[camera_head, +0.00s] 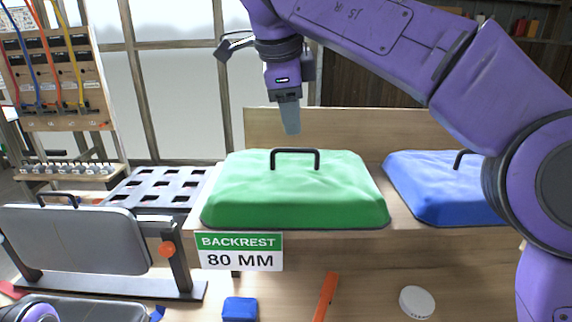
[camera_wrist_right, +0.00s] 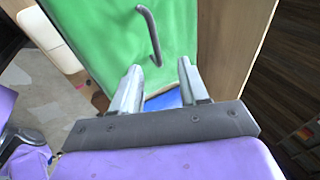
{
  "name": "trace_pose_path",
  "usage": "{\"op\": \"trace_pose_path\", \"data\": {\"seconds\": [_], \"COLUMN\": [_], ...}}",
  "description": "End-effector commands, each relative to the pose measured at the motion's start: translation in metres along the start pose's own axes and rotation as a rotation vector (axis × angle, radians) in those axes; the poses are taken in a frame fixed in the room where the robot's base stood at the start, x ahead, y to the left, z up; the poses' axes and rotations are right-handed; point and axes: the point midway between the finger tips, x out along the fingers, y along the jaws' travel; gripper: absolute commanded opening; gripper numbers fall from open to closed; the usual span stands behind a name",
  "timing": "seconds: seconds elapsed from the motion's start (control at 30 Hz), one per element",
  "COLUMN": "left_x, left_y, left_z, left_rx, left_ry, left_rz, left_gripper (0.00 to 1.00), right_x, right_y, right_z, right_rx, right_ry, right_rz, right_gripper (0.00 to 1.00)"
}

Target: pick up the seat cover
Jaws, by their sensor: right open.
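A green padded cover (camera_head: 250,190) with a black handle (camera_head: 296,151) on top lies on the wooden bench; the sign below it reads "BACKREST 80 MM". A blue padded cover (camera_head: 430,185), also handled, lies to its right, partly hidden by my right arm. Which one is the seat cover is not labelled in view. My right gripper (camera_head: 290,128) hangs above the green cover's handle, apart from it. In the right wrist view the fingers (camera_wrist_right: 158,78) are spread and empty, with the green cover (camera_wrist_right: 105,40) and its handle (camera_wrist_right: 152,35) beyond. My left gripper is not in view.
A grey padded panel (camera_head: 75,238) stands in a frame at the left. Behind it is a black slotted tray (camera_head: 160,188). A small blue block (camera_head: 240,308), an orange bar (camera_head: 325,297) and a white round item (camera_head: 417,301) are at the front. A wooden board stands behind the covers.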

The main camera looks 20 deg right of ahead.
Motion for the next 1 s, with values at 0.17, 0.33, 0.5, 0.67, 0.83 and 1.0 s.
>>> {"op": "trace_pose_path", "data": {"seconds": [0.17,0.33,0.5,0.67,0.83,1.0], "left_x": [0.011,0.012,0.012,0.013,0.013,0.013], "left_y": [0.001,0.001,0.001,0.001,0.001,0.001], "left_z": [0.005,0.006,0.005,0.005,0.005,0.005], "left_rx": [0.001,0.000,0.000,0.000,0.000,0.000], "left_ry": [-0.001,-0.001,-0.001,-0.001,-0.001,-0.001], "left_rz": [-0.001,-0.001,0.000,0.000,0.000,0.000], "left_gripper": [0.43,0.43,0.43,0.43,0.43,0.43], "right_x": [0.036,0.055,0.085,0.099,0.099,0.099], "right_y": [0.001,0.000,-0.001,-0.001,-0.001,-0.001], "right_z": [0.002,0.006,0.012,0.012,0.013,0.013], "right_rx": [-0.004,-0.007,-0.007,-0.005,-0.005,-0.006], "right_ry": [-0.001,-0.002,-0.002,-0.002,-0.003,-0.003], "right_rz": [0.001,0.002,0.003,-0.001,-0.001,-0.001], "right_gripper": [0.44,0.44,0.44,0.44,0.44,0.00]}}
